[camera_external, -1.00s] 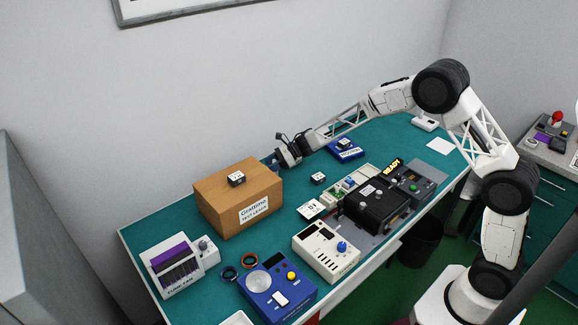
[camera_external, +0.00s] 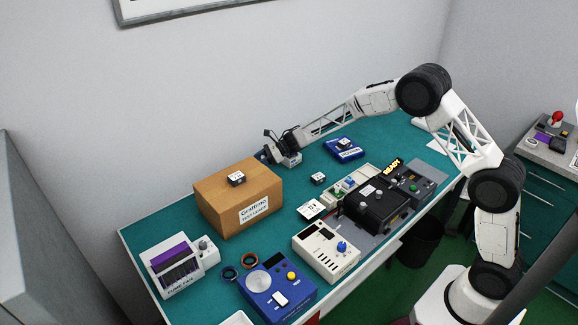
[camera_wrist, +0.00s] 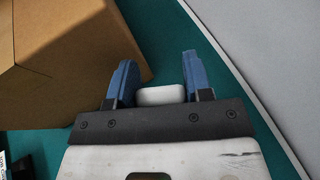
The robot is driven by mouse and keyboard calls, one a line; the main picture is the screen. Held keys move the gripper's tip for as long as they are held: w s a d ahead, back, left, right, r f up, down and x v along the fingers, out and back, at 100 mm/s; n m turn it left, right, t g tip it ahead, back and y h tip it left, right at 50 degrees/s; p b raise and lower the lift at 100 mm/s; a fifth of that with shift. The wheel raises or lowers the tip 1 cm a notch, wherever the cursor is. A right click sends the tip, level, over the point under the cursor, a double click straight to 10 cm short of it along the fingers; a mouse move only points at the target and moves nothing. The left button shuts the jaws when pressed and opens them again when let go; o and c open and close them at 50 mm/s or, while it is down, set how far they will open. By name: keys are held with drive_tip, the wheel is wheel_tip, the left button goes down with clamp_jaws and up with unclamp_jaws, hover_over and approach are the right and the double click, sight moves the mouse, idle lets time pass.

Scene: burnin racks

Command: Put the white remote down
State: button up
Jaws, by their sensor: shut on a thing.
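The white remote (camera_wrist: 161,95) shows in the wrist view as a small pale rounded block between the two blue fingers of my gripper (camera_wrist: 157,60). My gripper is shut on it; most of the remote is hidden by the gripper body. In the external view my gripper (camera_external: 268,154) is at the back of the green table (camera_external: 190,217), just beyond the back right corner of the cardboard box (camera_external: 222,194). I cannot tell whether the remote touches the table.
The grey wall (camera_wrist: 280,50) is close on the right there. A blue device (camera_external: 344,149) lies farther right. Green tabletop between the box and wall is clear.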

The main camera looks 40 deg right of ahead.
drive_tip(key=shift+f, duration=1.75)
drive_tip(key=shift+f, duration=0.15)
drive_tip(key=o, duration=0.9)
